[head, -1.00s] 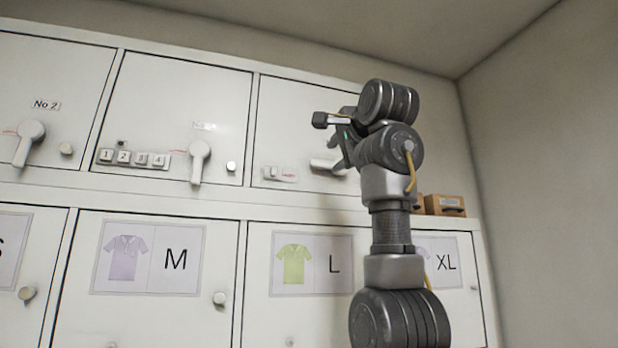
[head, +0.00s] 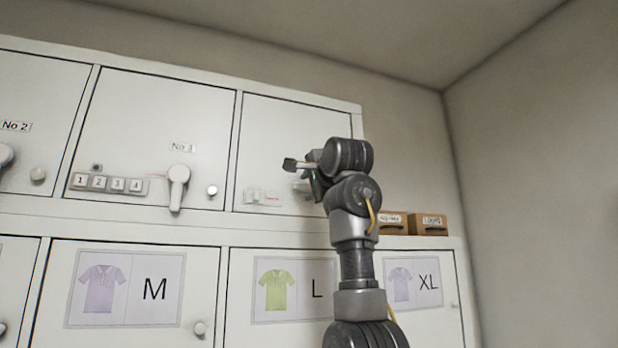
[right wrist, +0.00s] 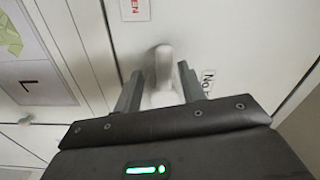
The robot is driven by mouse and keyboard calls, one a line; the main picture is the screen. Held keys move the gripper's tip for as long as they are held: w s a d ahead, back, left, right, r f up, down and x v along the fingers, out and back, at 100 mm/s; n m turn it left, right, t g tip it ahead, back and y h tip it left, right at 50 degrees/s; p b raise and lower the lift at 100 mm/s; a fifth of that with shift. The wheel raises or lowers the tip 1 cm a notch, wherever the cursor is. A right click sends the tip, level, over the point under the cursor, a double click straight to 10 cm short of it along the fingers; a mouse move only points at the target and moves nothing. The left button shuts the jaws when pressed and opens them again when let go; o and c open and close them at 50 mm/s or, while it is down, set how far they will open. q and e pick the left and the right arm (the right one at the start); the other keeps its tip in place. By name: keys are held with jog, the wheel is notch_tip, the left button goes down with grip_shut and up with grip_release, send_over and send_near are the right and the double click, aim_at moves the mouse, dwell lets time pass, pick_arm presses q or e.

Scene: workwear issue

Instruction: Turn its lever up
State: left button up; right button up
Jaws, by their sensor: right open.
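The upper right locker door (head: 275,135) carries a pale lever (head: 301,186), mostly hidden behind my right gripper in the head view. In the right wrist view the lever (right wrist: 162,78) is a rounded white handle lying between the two fingers. My right gripper (head: 302,170) is at this door with its jaws open; in the right wrist view its fingers (right wrist: 158,88) stand on either side of the lever. I cannot tell whether either finger touches it. The lever seems to lie about level. My left gripper is not in view.
The neighbouring door has a hanging lever (head: 178,185), a numbered button row (head: 108,184) and a round knob (head: 212,190). Two brown boxes (head: 428,224) stand on the ledge at right, near my arm.

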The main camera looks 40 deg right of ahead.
aim_at(301, 195)
jog(key=w, duration=0.2)
jog(key=d+f, duration=0.1)
jog(key=shift+w, duration=0.4)
jog(key=shift+s, duration=0.1)
jog(key=shift+c, duration=0.6)
jog(key=shift+s+a+r, duration=0.25)
jog(key=shift+s, duration=0.25)
jog(key=c, duration=0.5)
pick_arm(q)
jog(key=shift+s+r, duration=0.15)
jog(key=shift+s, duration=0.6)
pick_arm(e)
grip_shut()
